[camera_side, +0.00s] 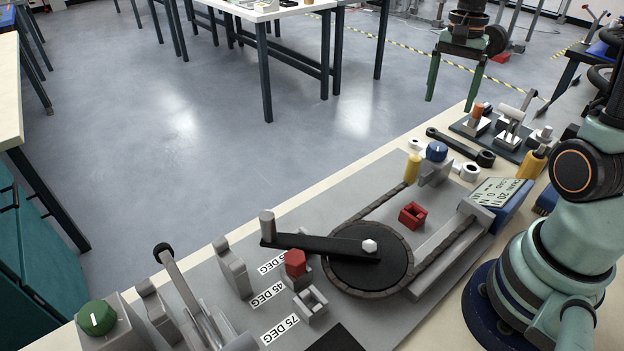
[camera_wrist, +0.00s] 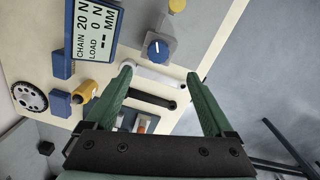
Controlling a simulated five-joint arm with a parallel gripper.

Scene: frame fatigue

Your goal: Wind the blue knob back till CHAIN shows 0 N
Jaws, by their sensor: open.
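The blue knob (camera_side: 437,151) sits on a grey block at the far end of the grey plate, beside a yellow post. It also shows in the wrist view (camera_wrist: 158,50), with a white pointer line, ahead of my fingers. The display (camera_wrist: 97,27) reads CHAIN 20 N, LOAD 0 N and dashes for MM; it shows small in the side view (camera_side: 502,192). My gripper (camera_wrist: 164,78) is open with its two green fingers apart and nothing between them. Nothing touches the knob. My gripper is out of frame in the side view.
A chain runs around a dark wheel (camera_side: 365,262) with a black crank arm. A red block (camera_side: 412,215) lies inside the chain loop. A green knob (camera_side: 96,317) is at the near left. A dark wrench (camera_side: 460,146) and white rings lie near the blue knob.

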